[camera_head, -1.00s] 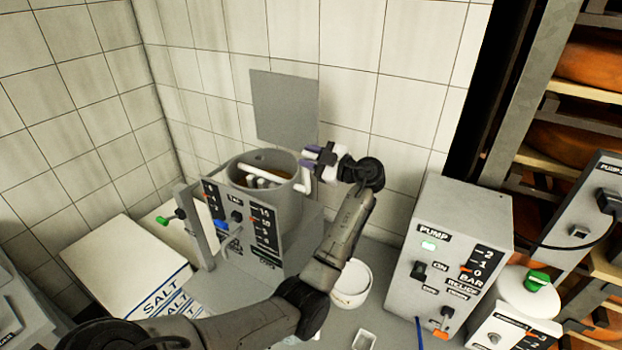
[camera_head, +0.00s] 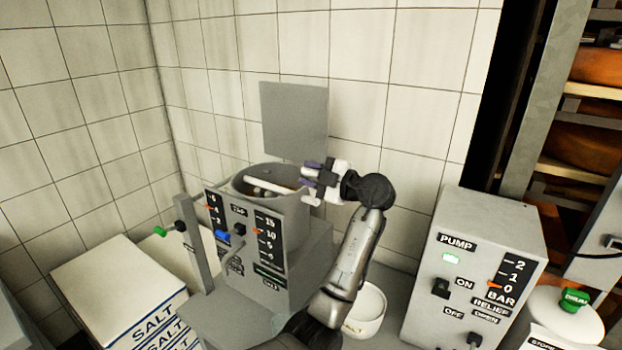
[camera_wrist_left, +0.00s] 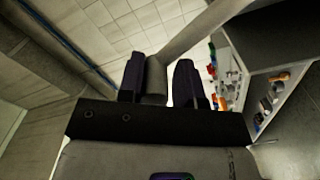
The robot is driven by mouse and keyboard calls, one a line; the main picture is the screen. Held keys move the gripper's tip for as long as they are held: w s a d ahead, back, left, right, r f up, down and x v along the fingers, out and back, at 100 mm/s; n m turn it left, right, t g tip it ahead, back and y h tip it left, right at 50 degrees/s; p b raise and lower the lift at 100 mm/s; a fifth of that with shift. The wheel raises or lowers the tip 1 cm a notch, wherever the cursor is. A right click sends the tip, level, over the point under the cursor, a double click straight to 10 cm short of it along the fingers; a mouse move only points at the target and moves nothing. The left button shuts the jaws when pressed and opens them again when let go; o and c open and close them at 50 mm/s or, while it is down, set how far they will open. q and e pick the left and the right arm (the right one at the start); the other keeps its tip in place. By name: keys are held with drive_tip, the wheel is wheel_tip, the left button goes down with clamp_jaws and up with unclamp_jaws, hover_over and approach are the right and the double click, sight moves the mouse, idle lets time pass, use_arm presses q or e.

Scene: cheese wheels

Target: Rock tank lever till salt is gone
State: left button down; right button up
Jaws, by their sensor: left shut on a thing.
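The grey tank (camera_head: 292,225) stands by the tiled wall with its round top open. A pale bar (camera_head: 268,187) lies across inside its opening. My left gripper (camera_head: 312,180), with purple-padded fingers, is at the right side of the tank's rim. It is shut on the lever, whose pale end (camera_head: 310,199) shows just below the fingers. In the left wrist view, the lever (camera_wrist_left: 192,42) is a grey rod running between the two fingers. The salt level inside the tank is hidden from this angle. My right gripper is not in view.
A panel with scales and knobs (camera_head: 238,232) fronts the tank. Salt bags (camera_head: 120,285) are stacked at left. A white bucket (camera_head: 366,310) stands near my forearm. The pump box (camera_head: 475,265) is at right, with a cheese rack (camera_head: 590,100) behind. A grey plate (camera_head: 294,120) rises behind the tank.

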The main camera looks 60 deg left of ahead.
use_arm(q)
drive_tip(key=shift+r, duration=0.3)
drive_tip(key=c, duration=1.2)
unclamp_jaws()
drive_tip(key=shift+o, duration=1.2)
drive_tip(key=shift+w, duration=0.15)
drive_tip(key=shift+f, duration=0.1)
drive_tip(key=p+v, duration=0.1)
drive_tip(key=v, duration=1.2)
drive_tip(key=shift+w+d, duration=0.2)
drive_tip(key=shift+d, duration=0.15)
